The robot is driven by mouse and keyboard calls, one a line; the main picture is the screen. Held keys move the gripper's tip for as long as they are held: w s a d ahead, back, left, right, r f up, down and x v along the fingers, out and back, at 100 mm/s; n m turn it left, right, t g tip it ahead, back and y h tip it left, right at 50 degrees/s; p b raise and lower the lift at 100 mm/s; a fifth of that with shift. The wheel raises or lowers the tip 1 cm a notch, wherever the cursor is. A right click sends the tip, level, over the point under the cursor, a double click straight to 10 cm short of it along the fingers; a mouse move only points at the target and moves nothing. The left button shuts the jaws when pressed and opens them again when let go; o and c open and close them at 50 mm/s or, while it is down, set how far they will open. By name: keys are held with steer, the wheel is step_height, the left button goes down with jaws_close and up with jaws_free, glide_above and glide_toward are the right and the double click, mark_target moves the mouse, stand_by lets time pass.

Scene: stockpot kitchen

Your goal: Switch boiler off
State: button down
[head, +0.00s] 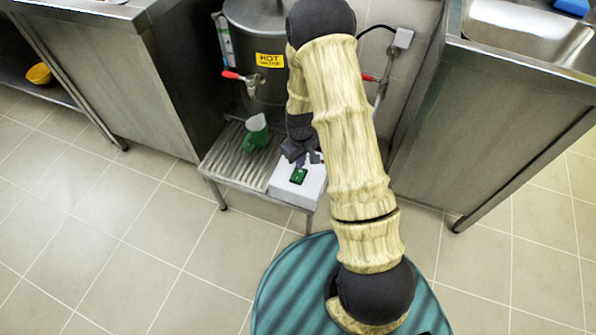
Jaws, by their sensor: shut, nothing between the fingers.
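The boiler (251,30) is a dark grey metal drum with a yellow hot-water label (269,60) and a red-handled tap (250,80). It stands at the top middle in the head view, partly behind my arm. A white box (283,181) with a green switch (298,176) sits at the front right of the low metal stand (216,163). My gripper (305,160) is dark, shut and empty, at the far edge of the box just behind the switch. I cannot tell whether it touches the box.
A wall socket (403,38) with a cable is behind.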

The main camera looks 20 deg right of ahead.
steer(key=shift+r+p, duration=1.65)
steer(key=shift+r, duration=0.45)
step_height(320, 180, up, 13)
steer(key=m+t, duration=0.1)
steer(key=m, duration=0.1)
glide_above(300, 171)
steer(key=s, duration=0.4)
steer(key=s+r+m+t, duration=0.2)
steer(key=s+r+m, duration=0.1)
steer(key=s+r, duration=0.7)
step_height(300, 171, up, 30)
steer(key=p, duration=3)
steer(key=shift+s, duration=0.2)
